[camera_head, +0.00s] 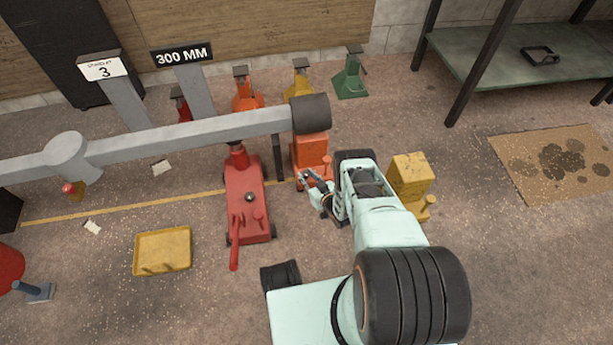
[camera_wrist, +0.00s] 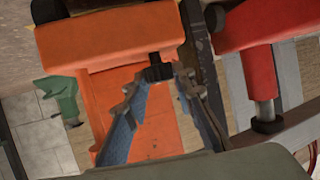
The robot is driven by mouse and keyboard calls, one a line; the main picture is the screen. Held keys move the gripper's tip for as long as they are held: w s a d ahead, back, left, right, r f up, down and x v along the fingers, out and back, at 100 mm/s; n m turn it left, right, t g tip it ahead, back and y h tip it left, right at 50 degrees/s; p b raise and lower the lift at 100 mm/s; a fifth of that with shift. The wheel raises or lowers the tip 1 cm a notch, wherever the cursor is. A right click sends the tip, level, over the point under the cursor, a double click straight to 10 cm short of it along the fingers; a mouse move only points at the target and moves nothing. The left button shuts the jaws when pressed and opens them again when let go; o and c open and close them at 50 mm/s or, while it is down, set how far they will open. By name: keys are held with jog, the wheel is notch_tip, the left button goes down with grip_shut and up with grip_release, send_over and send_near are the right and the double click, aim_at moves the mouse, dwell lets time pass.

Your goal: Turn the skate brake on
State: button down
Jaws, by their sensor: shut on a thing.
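The orange skate (camera_head: 311,146) stands on the floor under the dark round end of the grey beam. In the wrist view its orange body (camera_wrist: 110,40) fills the middle. A small black knob (camera_wrist: 158,70) shows in front of it, taken here as the skate brake's handle. My gripper (camera_head: 309,177) is at the skate's near side. In the wrist view my gripper (camera_wrist: 158,80) has its fingertips on either side of the knob and is shut on it. Whether the brake is on or off cannot be told.
The red jack (camera_head: 247,200) stands close left of my gripper, under the grey beam (camera_head: 190,142). A yellow skate-like block (camera_head: 410,172) is close right of my arm. Several stands line the back. A yellow tray (camera_head: 162,250) lies left. Floor is clear toward the stained cardboard (camera_head: 560,165).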

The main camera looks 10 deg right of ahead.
jog(key=shift+w+r+n+y, duration=0.1)
jog(key=shift+w+n+y, duration=0.05)
jog(key=shift+n+y, duration=0.2)
dwell(0.3)
jog(key=c, duration=1.6)
grip_release()
jog(key=shift+v, duration=3.8)
jog(key=shift+d, duration=0.1)
jog(key=shift+c, duration=0.3)
